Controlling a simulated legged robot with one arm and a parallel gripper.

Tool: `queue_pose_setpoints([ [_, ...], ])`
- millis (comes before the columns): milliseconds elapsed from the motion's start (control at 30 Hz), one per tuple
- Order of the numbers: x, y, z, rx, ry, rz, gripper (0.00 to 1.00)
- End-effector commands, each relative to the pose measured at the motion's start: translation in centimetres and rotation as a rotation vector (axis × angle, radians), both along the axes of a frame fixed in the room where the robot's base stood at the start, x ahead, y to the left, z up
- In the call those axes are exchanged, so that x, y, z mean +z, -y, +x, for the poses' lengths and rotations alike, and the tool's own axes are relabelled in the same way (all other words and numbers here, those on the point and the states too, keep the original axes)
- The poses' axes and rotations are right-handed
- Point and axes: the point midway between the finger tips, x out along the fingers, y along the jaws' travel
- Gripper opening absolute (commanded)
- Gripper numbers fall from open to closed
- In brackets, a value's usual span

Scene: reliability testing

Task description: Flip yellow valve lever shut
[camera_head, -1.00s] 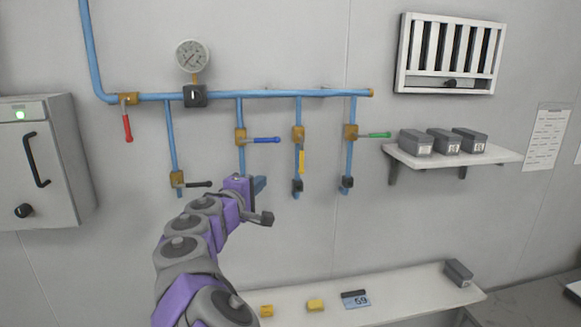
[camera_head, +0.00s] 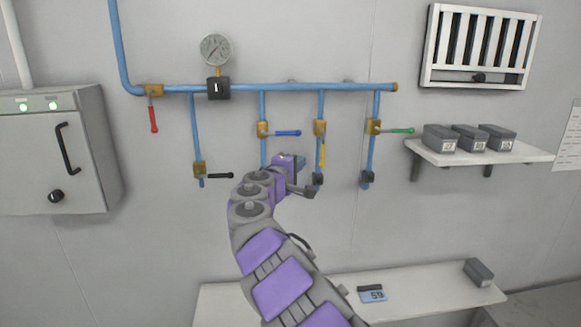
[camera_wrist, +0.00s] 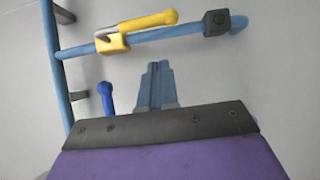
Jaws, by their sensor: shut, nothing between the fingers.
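The yellow valve lever (camera_head: 323,152) hangs down along its vertical blue pipe from a brass valve body (camera_head: 320,127) in the head view. In the wrist view the yellow lever (camera_wrist: 148,21) lies nearly along the pipe, ahead of my gripper, with its valve body (camera_wrist: 112,43) at its left end. My gripper (camera_head: 302,161) is just left of the lever's lower part in the head view. In the wrist view its blue fingers (camera_wrist: 155,84) are together and empty, with a visible gap to the lever. My arm hides part of the wall below.
The blue lever (camera_head: 288,133) sticks out sideways just left of the yellow one; it also shows in the wrist view (camera_wrist: 106,98). Black (camera_head: 220,176), red (camera_head: 153,119) and green (camera_head: 402,130) levers are nearby. A shelf (camera_head: 520,152) with grey boxes is right; a bench (camera_head: 425,283) stands below.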

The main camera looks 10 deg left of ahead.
Motion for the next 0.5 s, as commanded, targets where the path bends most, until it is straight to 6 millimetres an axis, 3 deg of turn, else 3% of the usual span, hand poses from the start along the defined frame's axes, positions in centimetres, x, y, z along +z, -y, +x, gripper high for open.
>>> queue_pose_setpoints([
  [233, 0.1, 2.6, 1.4, -0.003, 0.002, -0.001, 0.00],
  [500, 0.0, 3.4, 2.0, 0.001, 0.001, 0.000, 0.00],
])
